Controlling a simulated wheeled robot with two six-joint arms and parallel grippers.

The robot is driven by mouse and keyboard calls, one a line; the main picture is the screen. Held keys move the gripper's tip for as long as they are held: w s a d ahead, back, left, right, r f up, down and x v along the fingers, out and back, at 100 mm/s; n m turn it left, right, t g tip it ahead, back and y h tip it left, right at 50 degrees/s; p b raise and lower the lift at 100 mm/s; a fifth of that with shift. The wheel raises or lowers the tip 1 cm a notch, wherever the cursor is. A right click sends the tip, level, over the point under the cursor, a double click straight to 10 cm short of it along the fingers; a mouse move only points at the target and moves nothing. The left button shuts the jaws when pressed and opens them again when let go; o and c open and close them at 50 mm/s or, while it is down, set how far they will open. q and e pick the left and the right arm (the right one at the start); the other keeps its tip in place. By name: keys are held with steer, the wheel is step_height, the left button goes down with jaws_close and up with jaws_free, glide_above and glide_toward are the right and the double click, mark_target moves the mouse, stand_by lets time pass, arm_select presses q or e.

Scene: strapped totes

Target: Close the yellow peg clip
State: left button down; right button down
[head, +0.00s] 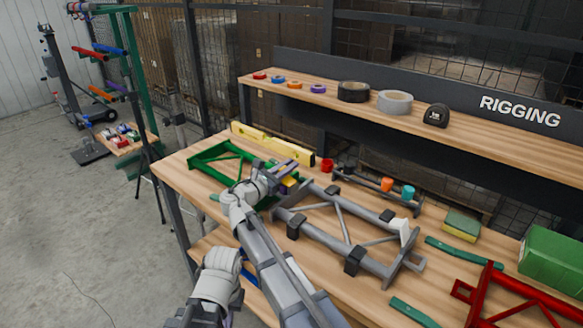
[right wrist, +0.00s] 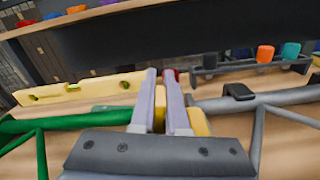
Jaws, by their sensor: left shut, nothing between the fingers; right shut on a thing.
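My right gripper (head: 297,168) reaches over the workbench between the green frame and the grey frame. Its fingers (right wrist: 170,100) are shut on the yellow peg clip (right wrist: 160,109), and yellow shows between and just right of them in the right wrist view. In the head view the clip (head: 290,182) is a small yellow patch under the fingers, mostly hidden. I cannot tell how far the clip's jaws are closed. A grey joint of my left arm shows low in the head view, but its gripper fingers do not.
The green frame (head: 207,155) lies left of my right gripper and the grey frame (head: 342,215) right of it. A yellow level (head: 262,141) lies behind. A rack with orange and teal pieces, a red frame (head: 475,300) and a green box (head: 553,262) are further right.

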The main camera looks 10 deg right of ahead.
arm_select(q)
steer(key=shift+f+b, duration=0.45)
steer(key=shift+f, duration=0.1)
arm_select(e)
steer(key=shift+w+a+f+n, duration=0.15)
steer(key=shift+f+n, duration=0.2)
steer(key=shift+n, duration=0.3)
steer(key=shift+w+a+f+n, duration=0.1)
steer(key=shift+f+n, duration=0.2)
steer(key=shift+n, duration=0.35)
steer(key=c, duration=0.9)
jaws_free()
